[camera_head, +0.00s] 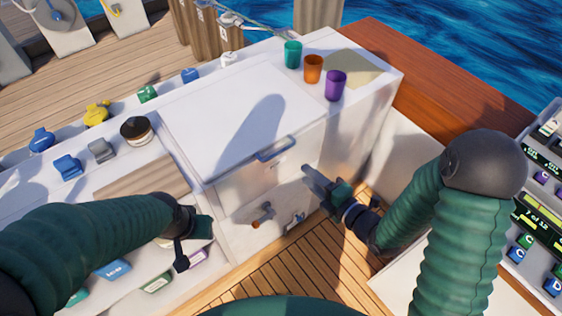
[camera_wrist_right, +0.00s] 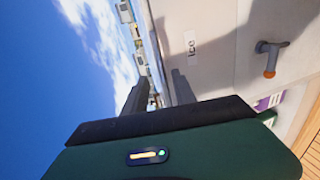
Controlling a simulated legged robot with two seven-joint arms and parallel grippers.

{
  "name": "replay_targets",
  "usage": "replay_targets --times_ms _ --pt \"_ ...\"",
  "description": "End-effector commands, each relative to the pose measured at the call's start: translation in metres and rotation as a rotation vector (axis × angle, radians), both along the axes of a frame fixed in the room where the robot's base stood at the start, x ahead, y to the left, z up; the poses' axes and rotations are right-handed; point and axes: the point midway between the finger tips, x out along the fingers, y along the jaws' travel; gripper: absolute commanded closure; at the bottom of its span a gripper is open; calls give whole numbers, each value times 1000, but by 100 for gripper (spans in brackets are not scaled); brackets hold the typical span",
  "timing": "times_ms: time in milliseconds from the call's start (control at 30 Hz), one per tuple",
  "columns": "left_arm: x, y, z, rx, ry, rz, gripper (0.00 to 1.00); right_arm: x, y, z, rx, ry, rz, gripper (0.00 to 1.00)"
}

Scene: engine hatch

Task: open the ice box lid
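The white ice box lid (camera_head: 235,110) lies shut on the ice box (camera_head: 265,190) in the middle of the head view. A blue-grey handle (camera_head: 277,149) sits at the lid's front edge. My right gripper (camera_head: 312,178) is in front of the box, below and to the right of the handle, apart from it. In the right wrist view its two dark fingers (camera_wrist_right: 158,90) stand apart with nothing between them, beside the box front with its ICE label (camera_wrist_right: 190,47). My left gripper (camera_head: 192,242) hangs left of the box over the counter; its finger gap is unclear.
Green, orange and purple cups (camera_head: 313,68) stand behind the lid on the right. A tap (camera_head: 262,214) sticks out of the box front. Several coloured items and a round black-topped jar (camera_head: 135,130) are on the left counter. Wooden deck (camera_head: 280,270) lies in front.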

Motion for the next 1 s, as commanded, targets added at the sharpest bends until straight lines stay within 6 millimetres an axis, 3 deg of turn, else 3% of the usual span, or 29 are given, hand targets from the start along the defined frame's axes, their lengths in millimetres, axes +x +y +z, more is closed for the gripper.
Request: replay_targets --times_ms 33,267,333,700,1000 --pt "0 0 -25 0 0 0 64 3 2 -12 -2 -8 1 67" --pt "0 -1 -77 0 -1 -1 64 12 12 -16 -7 -5 -5 67" --pt "0 -1 -72 0 0 -1 64 23 21 -10 -5 2 -3 67" --pt "0 -1 -81 0 -2 0 64 90 70 -28 -5 4 -6 67" --pt "0 -1 -82 0 -1 -1 64 101 77 -29 -5 4 -8 67"
